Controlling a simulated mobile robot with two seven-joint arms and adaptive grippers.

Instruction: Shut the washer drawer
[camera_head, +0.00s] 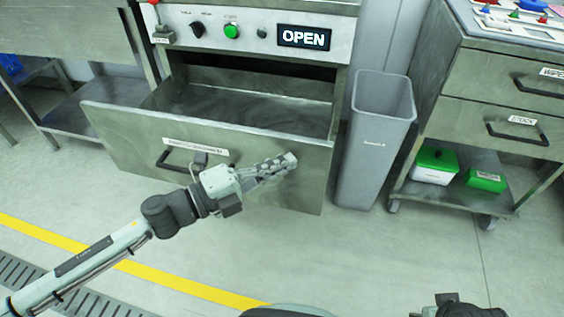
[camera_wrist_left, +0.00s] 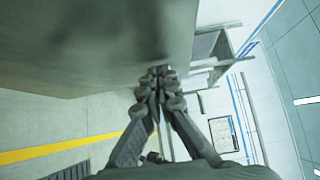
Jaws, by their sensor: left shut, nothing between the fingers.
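The washer drawer (camera_head: 303,160) is a wide grey metal drawer pulled well out of the washer, and its interior looks empty. It has a dark handle and a label on its front. The display (camera_head: 303,38) above it reads OPEN. My left gripper (camera_head: 290,160) is shut and empty, in front of the right half of the drawer front. In the left wrist view the shut fingers (camera_wrist_left: 157,75) are close to the drawer front (camera_wrist_left: 70,45); I cannot tell if they touch. Only a dark part of my right arm shows at the bottom right of the head view; its fingers are not visible.
A grey bin (camera_head: 373,150) stands just right of the drawer. A wheeled cabinet (camera_head: 480,95) with drawers and green-lidded boxes is farther right. A metal table with a lower shelf (camera_head: 75,115) stands at left. The floor in front is clear, with a yellow line (camera_head: 180,282).

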